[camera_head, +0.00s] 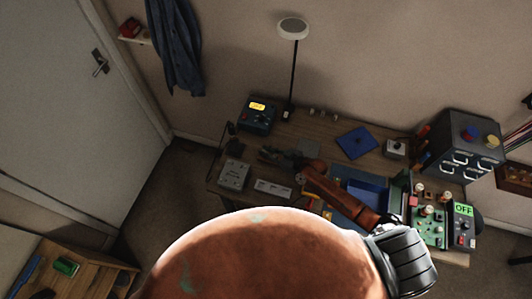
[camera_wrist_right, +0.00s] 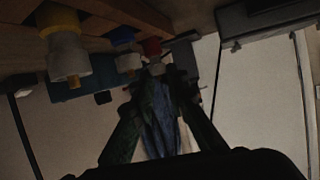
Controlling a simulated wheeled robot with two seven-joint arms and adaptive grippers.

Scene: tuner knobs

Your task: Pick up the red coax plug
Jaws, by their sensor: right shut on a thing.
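The red coax plug (camera_wrist_right: 152,47) shows in the right wrist view, with a red collar and a pale grey end. My right gripper (camera_wrist_right: 157,78) has its two dark fingers closed in around the pale end. In the head view my right gripper (camera_head: 268,154) is a dark shape low over the workbench, pointing left. I cannot make out the red plug there. In the wrist view a blue-collared plug (camera_wrist_right: 125,52) is close beside the red one, and a larger yellow-collared plug (camera_wrist_right: 66,55) is further left. My left gripper is not in view.
The workbench (camera_head: 300,128) holds a meter with a lit display (camera_head: 257,115), a lamp (camera_head: 293,30), a blue pad (camera_head: 357,142), a drawer cabinet (camera_head: 468,142) and a green circuit board (camera_head: 430,215). My orange arm hides part of the bench front.

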